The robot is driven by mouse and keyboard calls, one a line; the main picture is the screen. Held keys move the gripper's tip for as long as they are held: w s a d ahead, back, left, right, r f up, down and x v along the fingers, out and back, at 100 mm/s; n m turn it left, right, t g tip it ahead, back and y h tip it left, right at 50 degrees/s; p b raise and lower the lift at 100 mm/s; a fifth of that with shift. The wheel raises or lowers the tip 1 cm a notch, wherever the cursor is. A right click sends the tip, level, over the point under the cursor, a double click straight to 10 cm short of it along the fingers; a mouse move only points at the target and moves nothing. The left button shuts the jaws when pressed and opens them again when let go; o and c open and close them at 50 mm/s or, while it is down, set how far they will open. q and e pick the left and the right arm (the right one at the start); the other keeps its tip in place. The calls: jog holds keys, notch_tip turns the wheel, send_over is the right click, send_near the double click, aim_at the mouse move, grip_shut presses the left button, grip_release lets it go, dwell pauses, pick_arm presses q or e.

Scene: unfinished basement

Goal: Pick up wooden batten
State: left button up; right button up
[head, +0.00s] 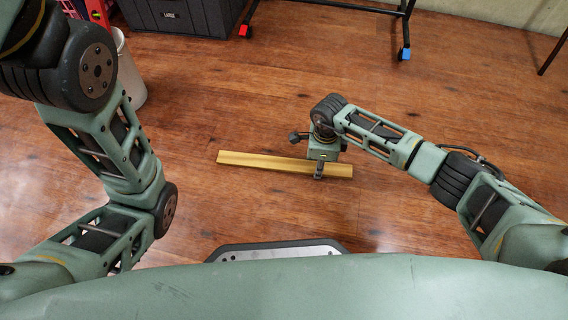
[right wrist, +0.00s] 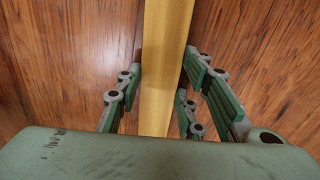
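The wooden batten (head: 255,161) is a long, flat, yellowish strip lying on the floor in the middle of the head view. It runs slightly down towards the right. My right gripper (head: 318,172) is directly over its right half, low by the floor. In the right wrist view the batten (right wrist: 165,60) runs up the picture between the fingers of my right gripper (right wrist: 164,68). The fingers are apart, on both sides of it and close to its edges; a firm grip does not show. My left arm rises at the left, with its gripper out of the picture.
A dark storage box (head: 178,17) stands at the back left, with a pale bin (head: 131,75) partly behind my left arm. A wheeled black stand (head: 404,32) with red and blue casters is at the back. The wooden floor around the batten is clear.

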jog(key=c, duration=0.6)
jog(key=shift+c, duration=0.2)
jog(key=shift+r, duration=0.1)
